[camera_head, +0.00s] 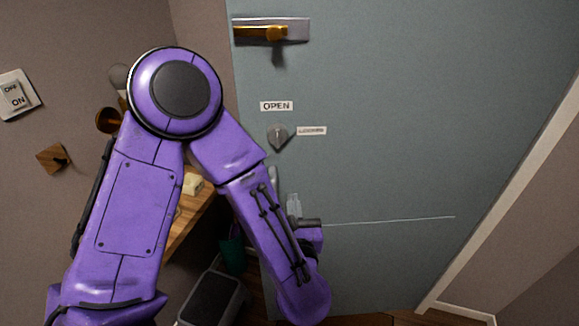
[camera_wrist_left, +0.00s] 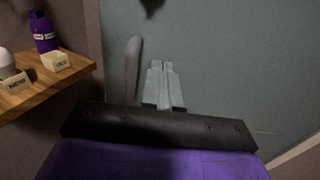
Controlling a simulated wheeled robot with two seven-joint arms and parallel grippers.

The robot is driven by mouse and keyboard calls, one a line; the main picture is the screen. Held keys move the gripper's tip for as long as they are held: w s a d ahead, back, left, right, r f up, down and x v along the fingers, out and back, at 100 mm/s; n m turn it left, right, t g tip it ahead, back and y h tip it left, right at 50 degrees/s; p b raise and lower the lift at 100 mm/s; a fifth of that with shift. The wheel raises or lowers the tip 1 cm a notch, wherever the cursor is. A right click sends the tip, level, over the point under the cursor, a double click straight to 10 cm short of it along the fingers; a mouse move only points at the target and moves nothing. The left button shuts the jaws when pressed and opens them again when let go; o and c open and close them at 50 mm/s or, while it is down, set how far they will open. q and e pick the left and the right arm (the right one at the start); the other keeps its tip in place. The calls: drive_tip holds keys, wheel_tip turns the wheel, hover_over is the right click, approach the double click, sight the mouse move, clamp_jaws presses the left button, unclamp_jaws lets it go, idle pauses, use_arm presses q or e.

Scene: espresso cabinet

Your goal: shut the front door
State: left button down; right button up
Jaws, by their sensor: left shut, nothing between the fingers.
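The front door (camera_head: 400,130) is a large grey-blue panel filling the right of the head view. Below are an "OPEN" label (camera_head: 276,106), a small grey turn knob (camera_head: 278,134) and a "LOCKED" label (camera_head: 312,131). I cannot tell whether the door is fully closed. My left gripper (camera_head: 294,203) is shut and empty, in front of the door's lower left part. Its pale fingers show in the wrist view (camera_wrist_left: 162,68); contact with the door is unclear. My right gripper is out of view.
A wooden shelf (camera_wrist_left: 45,84) left of the door holds a purple bottle (camera_wrist_left: 43,32) and small labelled blocks. A grey bin (camera_head: 213,298) stands below. A light switch (camera_head: 15,94) is on the left wall. A grey rounded upright piece (camera_wrist_left: 133,65) is beside my fingers.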

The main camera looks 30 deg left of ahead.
sight(289, 164)
use_arm(q)
drive_tip(key=p+x, duration=0.5)
drive_tip(key=x, duration=0.5)
drive_tip(key=shift+w+a+r+p, duration=0.1)
drive_tip(key=shift+a+p, duration=0.05)
drive_tip(key=shift+p, duration=0.15)
drive_tip(key=shift+w+a, duration=0.3)
drive_tip(key=shift+w, duration=0.2)
drive_tip(key=shift+f, duration=0.2)
